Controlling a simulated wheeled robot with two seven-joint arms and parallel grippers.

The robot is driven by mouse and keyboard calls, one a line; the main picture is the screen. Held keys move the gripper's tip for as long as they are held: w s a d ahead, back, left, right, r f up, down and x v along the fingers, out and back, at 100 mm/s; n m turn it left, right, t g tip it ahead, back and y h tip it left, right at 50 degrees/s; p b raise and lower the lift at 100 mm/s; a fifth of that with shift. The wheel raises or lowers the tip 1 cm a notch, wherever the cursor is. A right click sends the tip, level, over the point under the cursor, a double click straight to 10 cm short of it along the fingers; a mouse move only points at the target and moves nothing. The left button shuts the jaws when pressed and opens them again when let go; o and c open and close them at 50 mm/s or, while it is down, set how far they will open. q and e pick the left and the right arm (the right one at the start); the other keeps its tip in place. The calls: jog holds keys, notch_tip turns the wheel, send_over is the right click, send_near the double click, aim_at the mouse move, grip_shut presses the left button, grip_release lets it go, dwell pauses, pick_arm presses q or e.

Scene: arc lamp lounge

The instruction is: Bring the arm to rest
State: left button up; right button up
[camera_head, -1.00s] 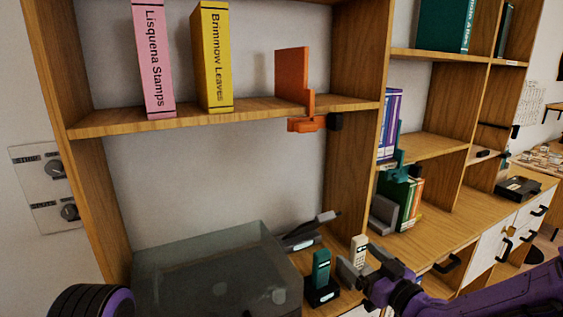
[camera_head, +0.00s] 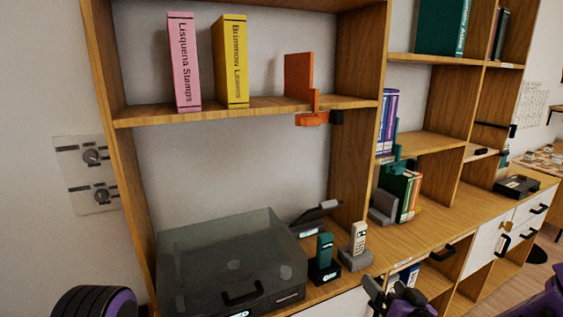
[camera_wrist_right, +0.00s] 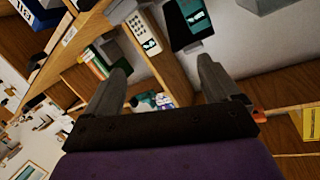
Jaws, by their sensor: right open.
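My right gripper (camera_head: 385,294) is low in the head view, in front of the shelf unit's lower right part. Its purple arm comes in from the right edge. In the right wrist view its two grey fingers (camera_wrist_right: 160,90) are spread apart with nothing between them. A white cordless phone (camera_head: 358,238) stands upright in a grey cradle, and a teal phone (camera_head: 323,250) stands in a black cradle to its left. Both are apart from the gripper. My left gripper is not in view; a dark, purple-edged part of mine shows at the lower left.
A turntable with a smoky lid (camera_head: 215,255) stands on the counter. Pink (camera_head: 184,62) and yellow (camera_head: 230,62) books and an orange bookend (camera_head: 299,77) are on the shelf above. A black device (camera_head: 517,187) lies on the right counter. Wall knobs (camera_head: 95,157) are at left.

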jog(key=s+d+f+m+g+h, duration=0.2)
jog(key=s+f+m+g, duration=0.1)
jog(key=s+f, duration=0.55)
jog(key=s+d+f+m+g+h, duration=0.2)
jog(key=s+f+g, duration=0.3)
jog(key=f, duration=0.7)
jog(key=s+d+f+g+h, duration=0.1)
jog(key=s+f, duration=0.4)
jog(key=s, duration=0.5)
jog(key=s+d+f+g, duration=0.1)
jog(key=s+f+g, duration=0.2)
jog(key=s, duration=0.7)
jog(key=shift+f+n+h, duration=0.3)
jog(key=shift+f+h, duration=0.1)
jog(key=shift+f, duration=0.5)
